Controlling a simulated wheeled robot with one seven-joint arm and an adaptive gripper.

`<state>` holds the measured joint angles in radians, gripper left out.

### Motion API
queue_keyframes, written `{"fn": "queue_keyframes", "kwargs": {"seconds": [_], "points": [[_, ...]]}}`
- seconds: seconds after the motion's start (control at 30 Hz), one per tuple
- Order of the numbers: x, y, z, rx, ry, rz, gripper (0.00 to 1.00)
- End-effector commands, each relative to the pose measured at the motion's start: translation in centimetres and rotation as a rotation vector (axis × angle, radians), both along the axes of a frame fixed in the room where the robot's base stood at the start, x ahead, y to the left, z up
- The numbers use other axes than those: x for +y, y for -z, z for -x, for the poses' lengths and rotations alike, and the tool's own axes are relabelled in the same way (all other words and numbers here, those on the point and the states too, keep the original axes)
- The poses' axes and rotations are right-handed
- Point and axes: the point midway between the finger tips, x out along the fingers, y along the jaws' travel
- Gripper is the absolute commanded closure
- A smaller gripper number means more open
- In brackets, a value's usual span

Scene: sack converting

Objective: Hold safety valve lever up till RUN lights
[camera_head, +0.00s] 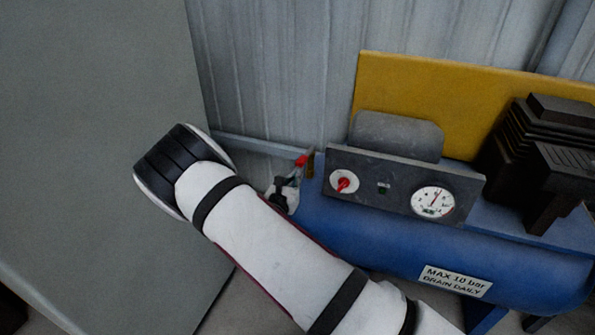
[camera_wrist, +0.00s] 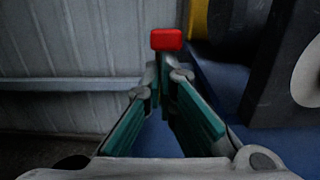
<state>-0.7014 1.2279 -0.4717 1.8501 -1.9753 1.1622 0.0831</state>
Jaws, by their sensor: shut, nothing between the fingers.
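The safety valve lever shows as a small red tip (camera_head: 301,161) at the left end of the blue compressor tank, beside a brass-coloured part (camera_head: 311,164). In the wrist view the red tip (camera_wrist: 166,39) is a block straight ahead, just beyond and above my fingertips. My gripper (camera_head: 294,178) is at the valve, partly hidden by my arm. In the wrist view my gripper (camera_wrist: 165,72) has its teal-padded fingers drawn together at the tips, with nothing held. I cannot tell whether the fingertips touch the lever. No lit RUN lamp can be made out.
A grey panel (camera_head: 375,201) on the blue tank (camera_head: 385,250) carries a red knob (camera_head: 344,182) and a round gauge (camera_head: 433,201). A yellow board (camera_head: 440,95) and a black finned motor (camera_head: 545,145) stand behind. A large grey surface (camera_head: 80,90) is at left; a corrugated wall (camera_head: 270,70) lies behind.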

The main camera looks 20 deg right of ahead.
Motion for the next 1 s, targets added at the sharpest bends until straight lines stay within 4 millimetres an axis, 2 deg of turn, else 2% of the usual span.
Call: {"fn": "queue_keyframes", "kwargs": {"seconds": [0.03,0.1,0.5,1.0], "points": [[0.0,-1.1,0.1,0.017,0.001,-0.015,1.0],[-0.1,-1.7,0.1,0.047,0.002,-0.039,1.0],[-0.2,-4.2,-0.1,0.211,0.002,-0.159,1.0],[-0.2,-4.1,-0.2,0.223,0.0,-0.164,1.0]]}}
